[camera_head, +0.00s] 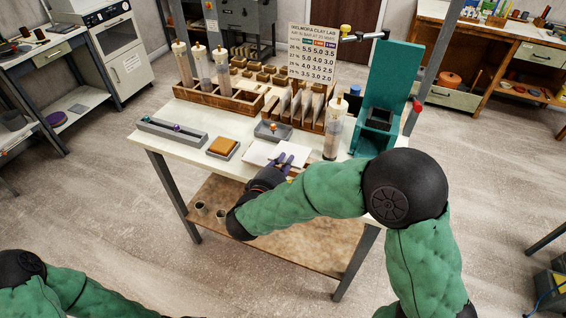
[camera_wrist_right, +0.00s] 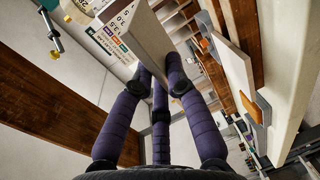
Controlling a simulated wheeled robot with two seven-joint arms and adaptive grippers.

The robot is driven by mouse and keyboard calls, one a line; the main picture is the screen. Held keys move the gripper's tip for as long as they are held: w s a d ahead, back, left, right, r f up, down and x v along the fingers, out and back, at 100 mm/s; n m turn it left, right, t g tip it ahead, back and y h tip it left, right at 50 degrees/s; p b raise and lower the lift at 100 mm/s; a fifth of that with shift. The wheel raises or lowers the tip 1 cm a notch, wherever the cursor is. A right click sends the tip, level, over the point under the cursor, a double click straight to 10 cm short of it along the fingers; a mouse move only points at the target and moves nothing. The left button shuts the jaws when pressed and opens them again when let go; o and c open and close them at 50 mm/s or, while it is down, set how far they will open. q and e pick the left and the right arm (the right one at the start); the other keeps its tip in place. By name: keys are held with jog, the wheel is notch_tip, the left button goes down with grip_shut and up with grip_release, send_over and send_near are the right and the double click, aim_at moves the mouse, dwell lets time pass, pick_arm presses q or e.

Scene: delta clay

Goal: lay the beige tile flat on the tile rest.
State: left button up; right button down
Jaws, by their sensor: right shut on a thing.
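My right gripper (camera_head: 284,163) is at the front edge of the worktable. It is shut on a pale slab, the beige tile (camera_head: 294,153). In the right wrist view the gripper (camera_wrist_right: 160,82) has its fingers closed on the lower end of this tile (camera_wrist_right: 142,32), which stands out beyond the fingertips. A flat white slab (camera_head: 257,153) lies on the table just left of the held tile. It also shows in the right wrist view (camera_wrist_right: 232,58). I cannot tell for sure whether it is the tile rest. My left gripper is out of view.
An orange block in a grey dish (camera_head: 222,148) and a long grey holder (camera_head: 172,131) stand to the left. A small grey tray (camera_head: 272,131) lies behind. A clear cylinder (camera_head: 333,138) and a teal stand (camera_head: 383,100) are on the right. Wooden racks (camera_head: 218,98) fill the back.

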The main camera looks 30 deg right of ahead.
jog(key=shift+w+d+f+b, duration=0.35)
jog(key=shift+d+f, duration=0.05)
jog(key=shift+f, duration=0.35)
jog(key=shift+w+d+f+b, duration=0.3)
jog(key=shift+d+f+b, duration=0.1)
jog(key=shift+f, duration=0.3)
jog(key=shift+w+d+f+b, duration=0.35)
jog(key=shift+d+f, duration=0.05)
jog(key=shift+f, duration=0.35)
jog(key=shift+w+d+f+b, duration=0.2)
jog(key=shift+f+b, duration=0.45)
jog(key=shift+b, duration=0.1)
jog(key=shift+w+d+f+b, duration=0.15)
jog(key=shift+f+b, duration=0.45)
jog(key=shift+b, duration=0.1)
jog(key=c, duration=1.2)
grip_release()
jog(key=shift+f, duration=0.1)
jog(key=shift+o, duration=0.2)
jog(key=o, duration=0.3)
jog(key=shift+s+a, duration=0.1)
